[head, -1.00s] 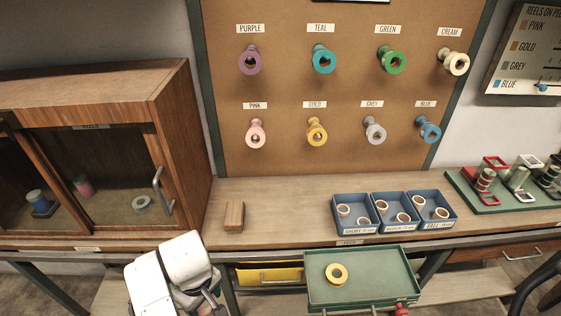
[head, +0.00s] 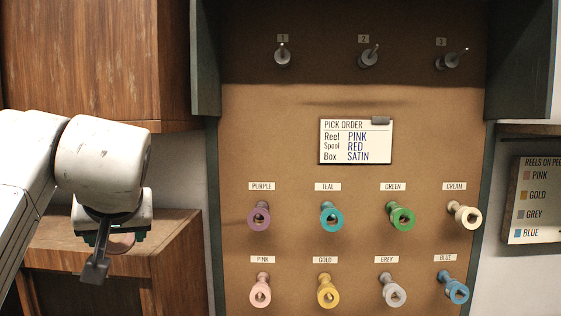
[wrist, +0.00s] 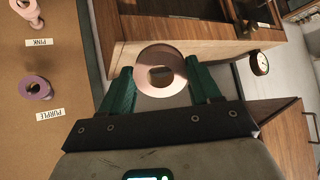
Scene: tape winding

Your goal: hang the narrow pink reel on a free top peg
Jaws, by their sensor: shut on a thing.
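My gripper (wrist: 161,75) is shut on a pink reel (wrist: 160,53), which sits between the green fingers with its round hole facing the wrist camera. In the head view my gripper (head: 112,238) is at the left, low, in front of the wooden cabinet; only a sliver of the reel (head: 124,243) shows under it. The three top pegs are dark and bare: peg 1 (head: 283,56), peg 2 (head: 368,58) and peg 3 (head: 450,61), up and to the right of the gripper.
A pick order card (head: 356,141) hangs below the top pegs. Several coloured reels hang on labelled lower pegs, including a pink one (head: 260,292) and a purple one (head: 259,216). A wooden wall cupboard (head: 95,60) and a green frame post (head: 205,60) stand left of the pegs.

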